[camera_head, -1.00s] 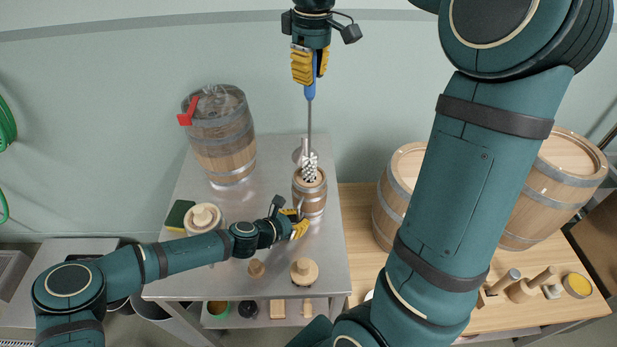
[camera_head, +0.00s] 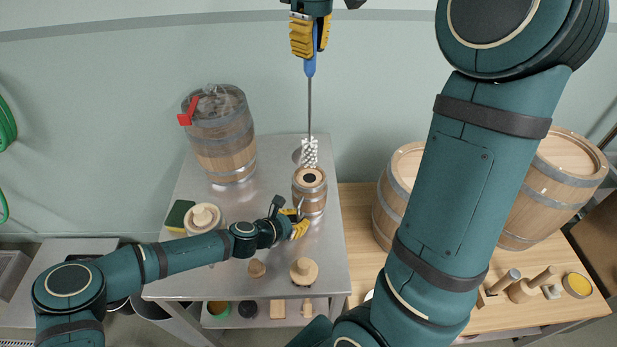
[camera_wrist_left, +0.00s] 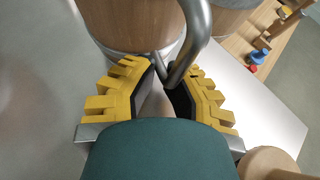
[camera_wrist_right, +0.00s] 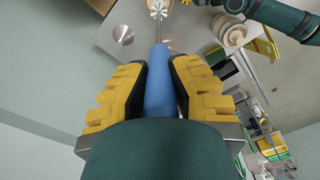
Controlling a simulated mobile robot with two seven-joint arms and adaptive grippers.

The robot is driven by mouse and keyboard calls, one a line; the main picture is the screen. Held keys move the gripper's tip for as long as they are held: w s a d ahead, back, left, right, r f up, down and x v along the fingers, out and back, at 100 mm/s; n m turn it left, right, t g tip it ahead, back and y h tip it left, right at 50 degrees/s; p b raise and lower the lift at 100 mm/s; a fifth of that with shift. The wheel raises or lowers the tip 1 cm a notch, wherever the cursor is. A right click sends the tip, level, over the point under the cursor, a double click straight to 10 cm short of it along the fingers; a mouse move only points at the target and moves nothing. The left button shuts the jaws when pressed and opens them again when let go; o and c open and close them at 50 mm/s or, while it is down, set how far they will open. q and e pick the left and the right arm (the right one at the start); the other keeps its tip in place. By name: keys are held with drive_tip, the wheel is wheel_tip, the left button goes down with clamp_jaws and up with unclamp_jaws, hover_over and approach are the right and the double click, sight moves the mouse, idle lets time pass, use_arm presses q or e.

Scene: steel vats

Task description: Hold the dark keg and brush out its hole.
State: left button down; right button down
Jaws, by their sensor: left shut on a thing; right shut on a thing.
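The small brown wooden keg (camera_head: 314,202) with grey hoops stands upright on the steel table, a dark round hole (camera_head: 309,179) in its top. My left gripper (camera_head: 298,228) is at the keg's near side. In the left wrist view its yellow fingers are shut on the keg's bent steel handle (camera_wrist_left: 193,45). My right gripper (camera_head: 310,50) is high above, shut on the blue handle (camera_wrist_right: 160,85) of a brush. The brush's thin shaft hangs down, and its pale bristle head (camera_head: 310,152) is above the keg, clear of the hole.
A large barrel (camera_head: 222,140) with a red tap stands at the back left of the steel table (camera_head: 265,190). A pale lidded pot (camera_head: 204,218), a green sponge (camera_head: 179,214) and wooden stoppers (camera_head: 303,271) lie nearby. Large barrels (camera_head: 560,180) stand on the wooden bench at right.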

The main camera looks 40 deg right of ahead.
use_arm(q)
drive_tip(key=c, duration=0.9)
unclamp_jaws()
drive_tip(key=shift+c, duration=0.2)
drive_tip(key=v, duration=1)
drive_tip(key=shift+a+r, duration=0.15)
drive_tip(key=shift+a, duration=0.1)
drive_tip(key=shift+a+r, duration=0.35)
drive_tip(key=shift+a, duration=0.3)
drive_tip(key=shift+s, duration=0.15)
